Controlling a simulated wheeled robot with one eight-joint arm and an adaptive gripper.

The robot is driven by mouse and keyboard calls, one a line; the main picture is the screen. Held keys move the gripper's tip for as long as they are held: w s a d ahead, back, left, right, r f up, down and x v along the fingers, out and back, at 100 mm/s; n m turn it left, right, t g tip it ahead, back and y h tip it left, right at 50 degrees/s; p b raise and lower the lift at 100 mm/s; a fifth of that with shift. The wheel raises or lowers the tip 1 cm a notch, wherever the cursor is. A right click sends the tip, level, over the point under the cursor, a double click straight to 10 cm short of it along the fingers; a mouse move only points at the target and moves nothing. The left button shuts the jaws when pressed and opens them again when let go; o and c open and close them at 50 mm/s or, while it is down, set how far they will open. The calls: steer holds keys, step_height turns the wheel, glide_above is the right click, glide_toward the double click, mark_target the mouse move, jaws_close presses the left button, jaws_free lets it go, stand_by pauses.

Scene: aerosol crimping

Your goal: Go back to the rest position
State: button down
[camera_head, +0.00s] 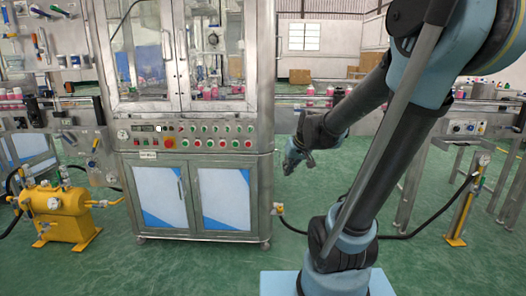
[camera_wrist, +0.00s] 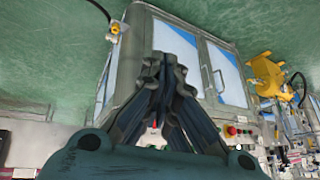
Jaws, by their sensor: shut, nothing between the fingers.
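My gripper (camera_head: 290,163) hangs in free space to the right of the steel crimping machine (camera_head: 196,166) in the head view, with its fingers pointing down and to the left. In the wrist view my gripper (camera_wrist: 165,62) has its fingers drawn together at the tips, with nothing between them. The machine's blue and white cabinet doors (camera_wrist: 222,72) show behind the fingers there. My arm is bent, with its upper links filling the right of the head view. I cannot tell the exact gap between gripper and machine.
The machine has a button panel (camera_head: 200,136) and glass doors (camera_head: 135,50) above. A yellow tank (camera_head: 55,212) stands at left. A yellow-based post (camera_head: 466,205) and a black hose (camera_head: 420,228) are at right. Green floor (camera_head: 190,270) is clear in front.

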steer(key=s+d+f+m+g+h, duration=0.1)
steer(key=s+d+f, duration=0.1)
steer(key=s, duration=0.5)
steer(key=s+d+f+g+h, duration=0.1)
steer(key=s+d+f, duration=0.1)
steer(key=s+d, duration=0.2)
steer(key=s+d+f+m+g+h, duration=0.1)
steer(key=s+d+f, duration=0.1)
steer(key=s, duration=0.9)
steer(key=shift+d+f+m, duration=0.3)
steer(key=shift+d+f, duration=0.1)
steer(key=shift+d, duration=0.3)
steer(key=shift+w+f+g, duration=0.2)
steer(key=shift+w+g, duration=0.1)
steer(key=shift+w, duration=0.15)
steer(key=shift+s, duration=0.1)
